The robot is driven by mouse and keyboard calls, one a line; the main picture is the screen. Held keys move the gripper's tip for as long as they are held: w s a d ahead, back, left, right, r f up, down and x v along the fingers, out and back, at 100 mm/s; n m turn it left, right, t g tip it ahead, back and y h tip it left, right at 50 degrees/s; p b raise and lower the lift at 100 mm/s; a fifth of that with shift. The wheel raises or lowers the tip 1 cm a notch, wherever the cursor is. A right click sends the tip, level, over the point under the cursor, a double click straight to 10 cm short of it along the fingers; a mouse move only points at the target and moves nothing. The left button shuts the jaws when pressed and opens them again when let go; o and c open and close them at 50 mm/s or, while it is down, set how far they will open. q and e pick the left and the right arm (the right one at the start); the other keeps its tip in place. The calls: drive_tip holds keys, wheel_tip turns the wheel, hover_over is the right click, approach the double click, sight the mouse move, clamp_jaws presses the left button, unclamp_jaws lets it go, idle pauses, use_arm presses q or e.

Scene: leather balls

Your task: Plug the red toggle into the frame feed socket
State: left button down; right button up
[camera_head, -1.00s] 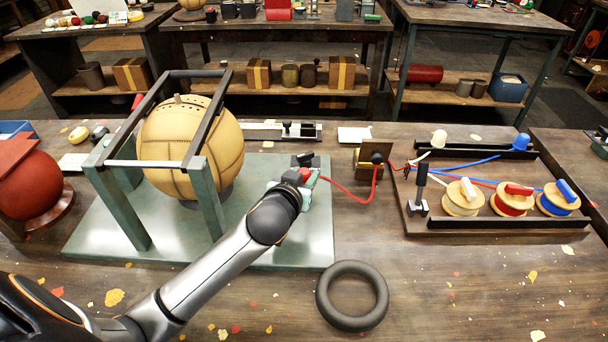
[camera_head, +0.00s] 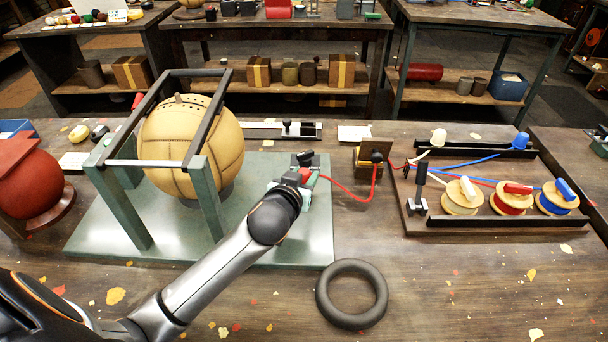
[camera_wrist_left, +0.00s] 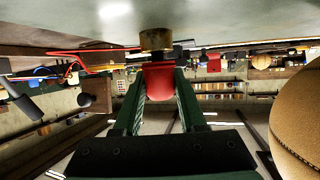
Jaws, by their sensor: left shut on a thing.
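My left gripper (camera_head: 302,185) is over the right part of the green frame base (camera_head: 290,235). It is shut on the red toggle (camera_wrist_left: 158,82), which sits between the green fingers in the wrist view. A brass cylindrical fitting (camera_wrist_left: 156,39), apparently the frame feed socket, is right at the toggle's far end. I cannot tell whether the toggle is seated in it. A red cord (camera_head: 345,190) runs from the toggle area to a wooden block with a black knob (camera_head: 377,157). The tan leather ball (camera_head: 190,145) stands in the frame. My right gripper is not in view.
A dark rubber ring (camera_head: 351,322) lies in front of the base. A wooden tray (camera_head: 418,228) at the right holds spools with white, red (camera_head: 513,204) and blue toggles. A red ball (camera_head: 28,185) stands at the left. The table's front right is mostly clear.

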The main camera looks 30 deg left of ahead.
use_arm(q)
drive_tip(key=shift+f, duration=0.4)
drive_tip(key=shift+c, duration=1.9)
unclamp_jaws()
drive_tip(key=v, duration=1.2)
drive_tip(key=shift+s+r, duration=0.15)
drive_tip(key=shift+s, duration=0.1)
drive_tip(key=shift+d, duration=0.1)
